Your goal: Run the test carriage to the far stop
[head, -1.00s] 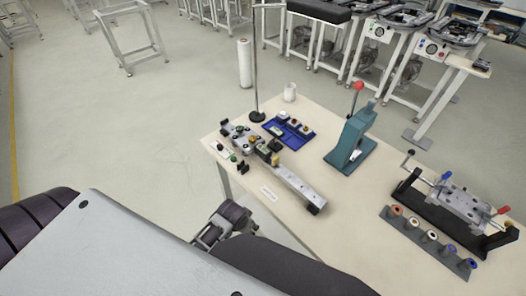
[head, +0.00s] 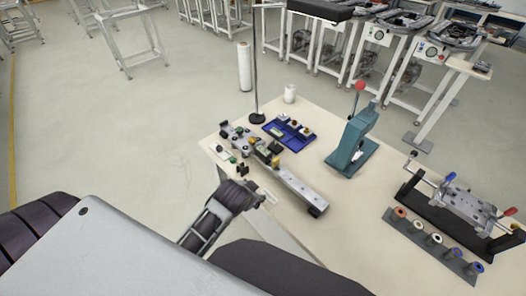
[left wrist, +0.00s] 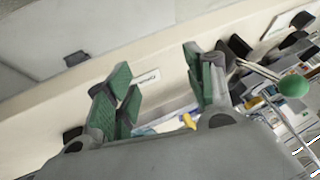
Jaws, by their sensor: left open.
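A grey rail (head: 296,186) lies on the cream table, with a dark block (head: 317,210) at its near right end. A carriage-like assembly with yellow, green and orange parts (head: 264,150) sits at its upper left part; I cannot tell exactly which piece is the test carriage. My left gripper (head: 262,197) is over the table's front left edge, beside the rail and apart from it. In the left wrist view its green-padded fingers (left wrist: 163,88) are open with nothing held. A green ball knob (left wrist: 293,86) on a rod shows to their right. My right gripper is out of view.
A blue tray (head: 298,143) with small parts lies behind the rail, near a tall stand (head: 257,117) and a white cup (head: 290,93). A teal press (head: 350,145) stands right of it. A black fixture (head: 445,215) and a spool row (head: 430,248) fill the right side.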

